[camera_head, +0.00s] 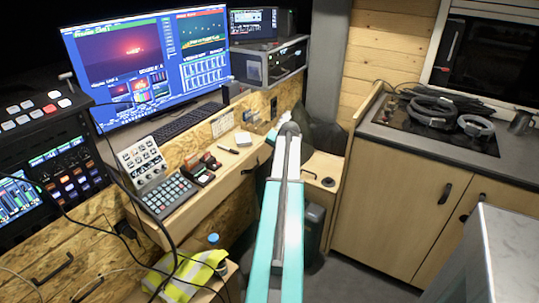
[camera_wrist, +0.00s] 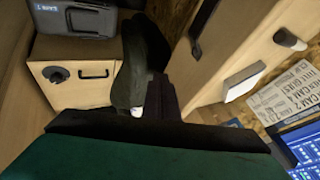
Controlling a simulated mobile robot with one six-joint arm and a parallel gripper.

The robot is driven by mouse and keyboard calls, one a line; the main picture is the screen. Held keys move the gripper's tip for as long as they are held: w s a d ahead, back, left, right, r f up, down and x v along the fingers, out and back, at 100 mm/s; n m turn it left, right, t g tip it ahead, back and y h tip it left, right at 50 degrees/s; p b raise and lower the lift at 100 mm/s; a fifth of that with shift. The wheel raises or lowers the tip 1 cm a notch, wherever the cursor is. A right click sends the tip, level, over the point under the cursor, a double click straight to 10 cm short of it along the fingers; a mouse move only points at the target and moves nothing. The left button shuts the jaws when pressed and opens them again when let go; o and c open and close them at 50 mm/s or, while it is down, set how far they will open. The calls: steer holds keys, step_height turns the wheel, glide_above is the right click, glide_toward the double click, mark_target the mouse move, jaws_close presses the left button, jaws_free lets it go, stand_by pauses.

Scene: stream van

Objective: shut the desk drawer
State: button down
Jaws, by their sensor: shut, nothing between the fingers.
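The desk (camera_head: 192,181) runs along the left wall in the head view, with a pale wooden front. A dark handle (camera_head: 249,170) shows on the front near its right end, close to my arm, and looks like the desk drawer's handle. How far that drawer stands out I cannot tell, as my arm covers the area to its right. My gripper (camera_head: 289,129) is at the far end of my teal and white arm, beyond the handle in the picture. It is shut and empty.
A dark chair-like shape (camera_head: 324,137) stands beside my gripper. A kitchen counter (camera_head: 505,151) is at the right. A yellow vest (camera_head: 187,276) lies low at the front.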

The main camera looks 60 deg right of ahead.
steer(key=v, duration=0.8)
steer(key=shift+a+b, duration=0.3)
steer(key=shift+b, duration=0.1)
steer(key=shift+s+r, duration=0.1)
steer(key=shift+r, duration=0.05)
